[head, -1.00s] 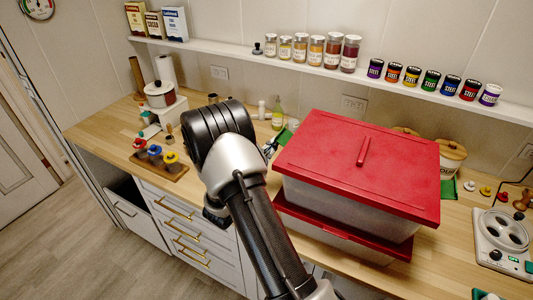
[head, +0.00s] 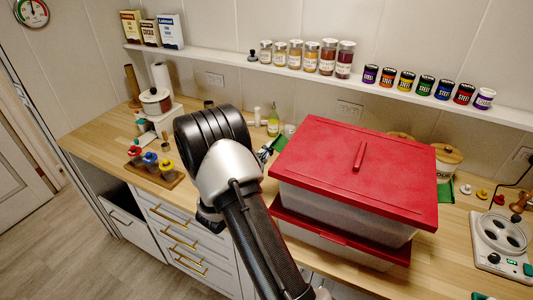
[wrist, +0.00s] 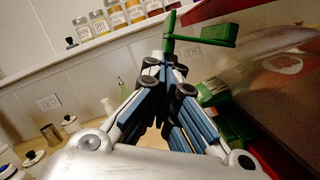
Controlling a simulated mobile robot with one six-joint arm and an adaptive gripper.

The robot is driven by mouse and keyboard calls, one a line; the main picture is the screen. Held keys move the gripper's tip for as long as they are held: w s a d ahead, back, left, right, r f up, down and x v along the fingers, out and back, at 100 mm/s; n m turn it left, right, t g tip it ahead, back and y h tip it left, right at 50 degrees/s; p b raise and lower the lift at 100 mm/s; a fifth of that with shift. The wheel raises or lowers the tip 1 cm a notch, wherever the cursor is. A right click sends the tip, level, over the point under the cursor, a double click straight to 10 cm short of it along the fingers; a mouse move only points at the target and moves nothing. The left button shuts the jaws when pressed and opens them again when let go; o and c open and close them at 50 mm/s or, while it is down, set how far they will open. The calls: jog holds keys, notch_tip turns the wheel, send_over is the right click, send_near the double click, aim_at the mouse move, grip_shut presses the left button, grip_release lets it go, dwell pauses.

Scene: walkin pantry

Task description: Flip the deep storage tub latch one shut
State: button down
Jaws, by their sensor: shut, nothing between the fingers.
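The deep storage tub (head: 350,212) is a clear tub with a red lid (head: 330,150), stacked on a lower red-lidded tub (head: 335,243). In the wrist view its wall (wrist: 265,75) fills the right side. A green latch (wrist: 212,41) sticks out from this wall, swung outward, just beyond my fingertips. A green latch also shows at the tub's left edge in the head view (head: 279,143). Another green piece (wrist: 218,122) sits lower on the wall in the wrist view. My gripper (wrist: 172,58) is shut and empty, close to the latch; contact is unclear. It shows small in the head view (head: 265,151), partly hidden by my arm.
Spice jars (head: 311,56) stand on the wall shelf (head: 225,57) behind. A green bottle (head: 273,122) stands on the counter behind the gripper. A hotplate (head: 500,238) is at right.

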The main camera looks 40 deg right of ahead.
jog(key=shift+r+m, duration=0.2)
jog(key=shift+m, duration=0.2)
jog(key=r+m+b, duration=0.1)
jog(key=m+b, duration=0.1)
jog(key=r+m+g+b, duration=0.1)
jog(key=r+m+b, duration=0.1)
jog(key=m, duration=0.1)
jog(key=s+r+m+g+y+b, duration=0.1)
jog(key=r+m+b, duration=0.1)
jog(key=m, duration=0.1)
jog(key=shift+d+r, duration=0.2)
jog(key=shift+r, duration=0.05)
jog(key=w+a+f, duration=0.1)
jog(key=w+a, duration=0.1)
jog(key=a, duration=0.9)
jog(key=shift+a+p, duration=0.2)
jog(key=shift+p, duration=0.1)
jog(key=shift+f, duration=0.1)
